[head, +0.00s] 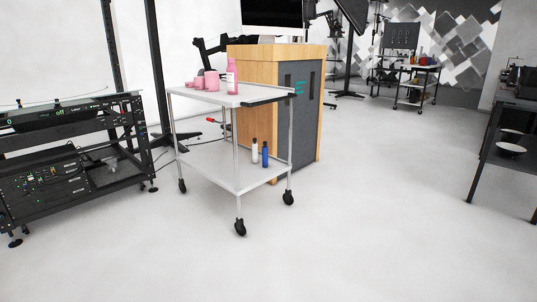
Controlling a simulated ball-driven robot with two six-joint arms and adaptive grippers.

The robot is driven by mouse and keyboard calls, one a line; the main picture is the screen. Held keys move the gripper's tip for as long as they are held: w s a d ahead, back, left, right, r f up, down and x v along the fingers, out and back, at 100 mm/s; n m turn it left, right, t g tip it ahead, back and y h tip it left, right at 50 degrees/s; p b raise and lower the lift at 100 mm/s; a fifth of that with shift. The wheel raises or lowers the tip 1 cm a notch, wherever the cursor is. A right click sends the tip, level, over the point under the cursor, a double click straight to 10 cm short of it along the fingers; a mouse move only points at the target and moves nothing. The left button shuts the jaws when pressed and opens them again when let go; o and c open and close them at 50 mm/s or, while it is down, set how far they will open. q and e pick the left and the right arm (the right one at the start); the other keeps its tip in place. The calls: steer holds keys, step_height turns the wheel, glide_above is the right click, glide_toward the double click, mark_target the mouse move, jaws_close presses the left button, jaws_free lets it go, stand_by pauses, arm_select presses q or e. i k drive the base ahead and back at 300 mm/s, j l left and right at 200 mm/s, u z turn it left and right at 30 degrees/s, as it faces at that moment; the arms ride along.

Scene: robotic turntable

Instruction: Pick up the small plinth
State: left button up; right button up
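Several pink, plinth-like pieces of differing size stand in a row on the top shelf of a white trolley (212,95). The smallest-looking pink piece (190,84) is at the left end, and a larger pink piece (212,80) is at the right. They are small in the view, so I cannot tell for sure which one is the small plinth. A pink bottle (232,77) with a white label stands to the right of them. Neither of my grippers is in view.
A white bottle (254,151) and a blue bottle (265,154) stand on the trolley's lower shelf. A wood-and-grey cabinet (306,110) is close behind. A black equipment rack (70,165) stands left, a dark table (515,130) right. The floor in front is clear.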

mark_target(188, 84)
steer(key=i+j, duration=0.2)
steer(key=j, duration=0.2)
steer(key=i+j+z, duration=0.1)
steer(key=j, duration=0.3)
steer(key=i+j+z, duration=0.1)
steer(key=j, duration=0.3)
steer(key=i+j, duration=0.3)
steer(key=i+j+z, duration=0.1)
steer(key=j, duration=0.45)
steer(key=i+j, duration=0.15)
steer(key=j, duration=0.25)
steer(key=i+j+z, duration=0.15)
steer(key=j, duration=0.3)
steer(key=i+j, duration=0.1)
steer(key=j, duration=0.3)
steer(key=j+z, duration=0.15)
steer(key=j, duration=1.25)
steer(key=k+j+z, duration=0.2)
steer(key=j, duration=1.2)
steer(key=i+j, duration=0.05)
steer(key=i, duration=0.05)
